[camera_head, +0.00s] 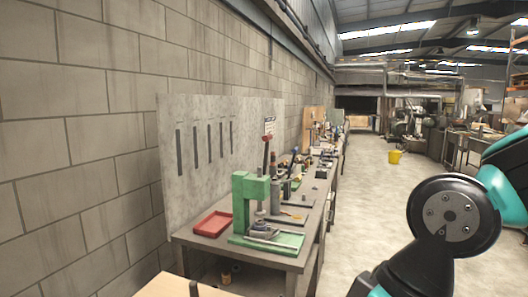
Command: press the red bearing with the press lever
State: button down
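A green arbor press (242,202) stands upright on a green base plate near the front end of the workbench. A lever with a red upper part (266,150) rises steeply above and just right of the press frame. Small grey metal parts (262,229) sit on the base under the press; I cannot make out a red bearing among them. My arm's black and teal links fill the lower right, well apart from the press. My gripper is out of the picture.
A red tray (213,223) lies on the workbench (278,262) left of the press. Tools crowd the bench behind it. A grey panel (180,120) and block wall stand to the left. A wooden surface (165,287) is bottom left.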

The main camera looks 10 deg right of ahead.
aim_at(268, 138)
jog(key=z, duration=1.1)
jog(key=i, duration=3.85)
jog(key=u, duration=3.5)
